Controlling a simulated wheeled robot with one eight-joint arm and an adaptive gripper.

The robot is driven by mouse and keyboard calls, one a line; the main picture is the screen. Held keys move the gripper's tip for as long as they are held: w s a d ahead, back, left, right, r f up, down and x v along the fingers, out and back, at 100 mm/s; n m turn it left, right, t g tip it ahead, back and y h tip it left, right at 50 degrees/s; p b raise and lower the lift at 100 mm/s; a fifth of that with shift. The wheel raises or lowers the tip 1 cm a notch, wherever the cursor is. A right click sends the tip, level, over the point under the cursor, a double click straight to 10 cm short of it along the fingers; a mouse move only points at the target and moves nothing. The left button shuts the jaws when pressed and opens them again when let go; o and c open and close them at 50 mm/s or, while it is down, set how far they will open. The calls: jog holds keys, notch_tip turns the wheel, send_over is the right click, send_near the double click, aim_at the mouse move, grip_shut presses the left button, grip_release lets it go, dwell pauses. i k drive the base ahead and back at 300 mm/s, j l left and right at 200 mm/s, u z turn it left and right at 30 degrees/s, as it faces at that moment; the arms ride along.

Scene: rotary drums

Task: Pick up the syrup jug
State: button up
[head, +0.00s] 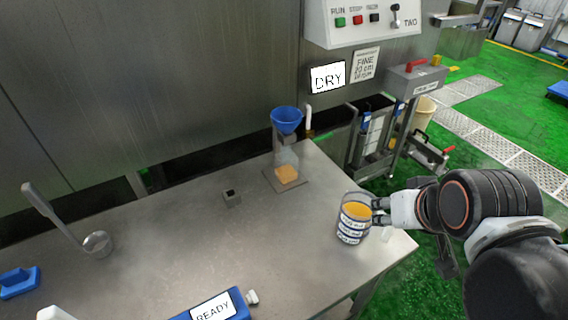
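The syrup jug is a clear container (348,232) with orange-yellow contents and dark-and-white label bands. It is upright at the right end of the steel table (270,235). My gripper (377,210) reaches in from the right, with its fingertips at the jug's right side, just below the rim. The fingertips are small and partly merge with the jug's edge. I cannot tell whether they are closed on it, or whether the jug's base touches the table.
A blue funnel (286,120) stands over a clear vessel with orange contents at the table's back. A control box (365,22) hangs behind. The table middle is clear.

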aim_at(353, 225)
jog(key=l, duration=0.5)
jog(key=k+l+u, duration=0.1)
jog(key=l, duration=0.4)
jog(key=k+l, duration=0.1)
jog(key=l, duration=0.35)
jog(key=l+u, duration=0.15)
jog(key=l, duration=0.35)
jog(key=k+l, duration=0.15)
jog(key=l, duration=0.35)
jog(key=k+l+u, duration=0.1)
jog(key=l, duration=0.35)
jog(key=k+l, duration=0.1)
jog(key=l, duration=0.4)
jog(key=u, duration=0.2)
